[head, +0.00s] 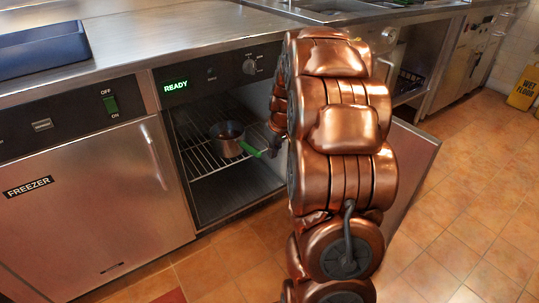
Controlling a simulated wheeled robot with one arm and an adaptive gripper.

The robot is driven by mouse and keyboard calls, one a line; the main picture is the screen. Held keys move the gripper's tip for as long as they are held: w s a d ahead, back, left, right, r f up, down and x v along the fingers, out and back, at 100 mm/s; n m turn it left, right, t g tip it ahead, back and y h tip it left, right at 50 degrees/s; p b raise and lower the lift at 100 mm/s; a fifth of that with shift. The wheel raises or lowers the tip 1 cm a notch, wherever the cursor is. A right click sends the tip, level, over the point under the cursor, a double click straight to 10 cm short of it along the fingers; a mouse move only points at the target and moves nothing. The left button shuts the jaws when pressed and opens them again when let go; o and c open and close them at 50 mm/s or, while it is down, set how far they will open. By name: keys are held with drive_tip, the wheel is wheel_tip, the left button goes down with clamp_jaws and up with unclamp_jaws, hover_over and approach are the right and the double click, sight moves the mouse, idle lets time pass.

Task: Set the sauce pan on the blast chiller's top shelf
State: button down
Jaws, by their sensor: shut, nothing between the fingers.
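The sauce pan (229,143), a small metal pot with a green handle (250,149), sits upright on a wire rack (199,154) inside the open blast chiller (187,215). Something brown shows inside the pan. The chiller's panel shows a green READY. The rack is in the upper part of the cavity, with a solid floor below it. My gripper (275,143) is shut and empty at the chiller's opening, close to the end of the green handle. My copper arm hides part of the gripper and the right side of the opening. I cannot tell whether the gripper touches the handle.
The chiller's open door (415,158) stands out to the right, partly behind my arm. A closed freezer (95,205) is to the left. A steel counter (150,35) above carries a blue tray (42,48). A yellow wet floor sign (524,88) stands far right. The tiled floor is clear.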

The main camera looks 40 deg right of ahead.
sight(250, 147)
drive_tip(key=w+f+b, duration=0.3)
drive_tip(key=w+f, duration=0.3)
drive_tip(key=f, duration=0.1)
drive_tip(key=shift+w+d+f, duration=0.2)
drive_tip(key=shift+d+f, duration=0.05)
drive_tip(key=shift+f, duration=0.15)
drive_tip(key=shift+w, duration=0.1)
drive_tip(key=w+p, duration=0.1)
drive_tip(key=w, duration=0.1)
drive_tip(key=w+p, duration=0.2)
drive_tip(key=w, duration=0.1)
drive_tip(key=w+p, duration=0.1)
drive_tip(key=w, duration=0.1)
drive_tip(key=shift+w+d+r, duration=0.2)
drive_tip(key=shift+d, duration=0.1)
drive_tip(key=shift+w+d+f+p, duration=0.15)
drive_tip(key=shift+w+p, duration=0.65)
drive_tip(key=shift+w, duration=0.7)
drive_tip(key=shift+s, duration=0.1)
